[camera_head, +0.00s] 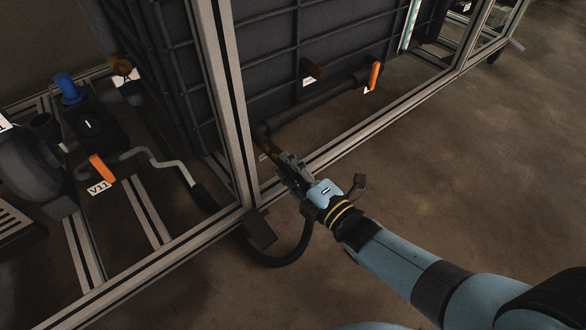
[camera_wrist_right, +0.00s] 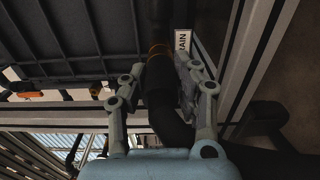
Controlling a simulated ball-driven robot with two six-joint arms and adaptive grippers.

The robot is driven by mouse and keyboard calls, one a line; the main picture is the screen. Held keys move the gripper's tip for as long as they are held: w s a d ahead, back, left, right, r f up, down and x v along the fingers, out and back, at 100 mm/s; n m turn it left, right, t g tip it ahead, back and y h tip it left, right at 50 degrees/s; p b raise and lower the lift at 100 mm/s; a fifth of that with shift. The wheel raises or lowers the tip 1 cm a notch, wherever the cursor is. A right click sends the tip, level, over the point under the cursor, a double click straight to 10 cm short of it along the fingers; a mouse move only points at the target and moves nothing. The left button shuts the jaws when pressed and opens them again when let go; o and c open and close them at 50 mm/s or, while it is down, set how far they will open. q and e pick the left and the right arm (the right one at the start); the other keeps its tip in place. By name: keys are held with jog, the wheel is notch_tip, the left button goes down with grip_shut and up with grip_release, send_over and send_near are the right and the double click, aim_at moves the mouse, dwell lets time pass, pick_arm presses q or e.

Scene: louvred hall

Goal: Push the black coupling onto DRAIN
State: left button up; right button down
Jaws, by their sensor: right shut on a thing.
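My right gripper (camera_head: 282,163) is shut on the black coupling (camera_wrist_right: 158,82) at the end of a black hose. In the right wrist view, the right gripper (camera_wrist_right: 160,78) has a finger on each side of it. The coupling lines up with a brass-coloured stub (camera_wrist_right: 158,50) beside a white label (camera_wrist_right: 183,44) reading "RAIN", its first letter hidden. They appear to meet; I cannot tell how far the coupling is over the stub. In the head view the brass stub (camera_head: 267,147) shows just beyond the fingertips, and the coupling is hidden by the gripper. My left gripper is out of view.
The black hose (camera_head: 272,263) loops below the frame's lower rail. An aluminium upright (camera_head: 226,90) stands close left of my gripper. An orange-handled valve (camera_head: 374,76) is up right. A V11 label (camera_head: 98,188) and pump (camera_head: 30,165) are left. Open floor (camera_head: 480,180) lies right.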

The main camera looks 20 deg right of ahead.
aim_at(297, 174)
jog(key=shift+w, duration=0.1)
jog(key=c, duration=0.9)
grip_release()
jog(key=shift+p+v, duration=0.45)
jog(key=shift+v, duration=3.1)
jog(key=shift+r, duration=0.15)
